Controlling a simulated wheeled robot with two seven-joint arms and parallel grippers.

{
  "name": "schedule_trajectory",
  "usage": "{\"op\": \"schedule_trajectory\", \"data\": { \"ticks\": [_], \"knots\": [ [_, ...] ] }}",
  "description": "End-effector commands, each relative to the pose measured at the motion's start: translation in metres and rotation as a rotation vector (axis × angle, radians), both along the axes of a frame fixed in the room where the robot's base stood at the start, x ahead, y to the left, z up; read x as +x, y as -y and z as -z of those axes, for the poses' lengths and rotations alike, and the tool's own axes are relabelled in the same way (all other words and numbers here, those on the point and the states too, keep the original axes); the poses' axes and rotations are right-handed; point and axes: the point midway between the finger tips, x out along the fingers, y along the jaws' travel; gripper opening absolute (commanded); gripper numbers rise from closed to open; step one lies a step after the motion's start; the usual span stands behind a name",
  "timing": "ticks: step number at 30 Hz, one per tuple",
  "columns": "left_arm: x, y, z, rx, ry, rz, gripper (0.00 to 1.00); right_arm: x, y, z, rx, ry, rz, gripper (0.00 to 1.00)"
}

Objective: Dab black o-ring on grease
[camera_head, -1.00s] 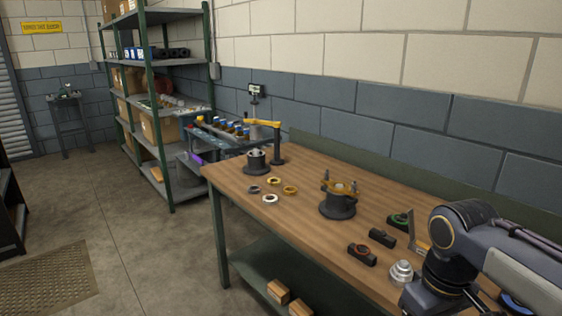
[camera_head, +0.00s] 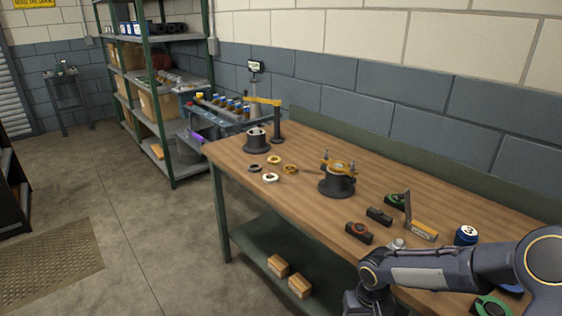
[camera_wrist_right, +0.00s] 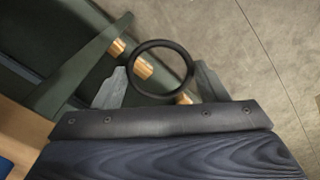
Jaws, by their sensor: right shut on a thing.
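In the right wrist view my right gripper (camera_wrist_right: 160,86) is shut on a black o-ring (camera_wrist_right: 160,69), which stands between its two fingertips. Beyond the ring are the floor and the bench's lower shelf. In the head view my right arm comes in at the lower right, over the bench's front edge. Its fingers and the ring are not visible there. I cannot tell which container holds the grease. A blue tin marked 3 (camera_head: 466,236) and a green-rimmed round item (camera_head: 492,307) are near that arm. My left gripper is not in view.
On the wooden bench (camera_head: 310,204) stand a dark housing with a yellow flange (camera_head: 337,180) and another dark housing (camera_head: 257,141). Several loose rings, including a white one (camera_head: 270,177), lie between them. Small black blocks (camera_head: 359,233) and an upright bracket (camera_head: 408,211) are nearer the arm.

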Motion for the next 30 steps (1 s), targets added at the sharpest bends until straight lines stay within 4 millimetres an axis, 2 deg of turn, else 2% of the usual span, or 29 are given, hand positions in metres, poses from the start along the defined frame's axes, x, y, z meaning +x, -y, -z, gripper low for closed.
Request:
{"op": "schedule_trajectory", "data": {
  "ticks": [3,24,30],
  "knots": [
    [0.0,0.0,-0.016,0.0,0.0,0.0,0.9,0.001,-0.002,-0.019,0.001,0.003,0.001,0.42],
    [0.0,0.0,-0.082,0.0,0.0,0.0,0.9,0.0,-0.001,-0.118,0.0,0.002,0.001,0.42],
    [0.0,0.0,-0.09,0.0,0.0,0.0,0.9,0.0,-0.001,-0.132,0.001,0.001,0.001,0.42]
  ]
}}
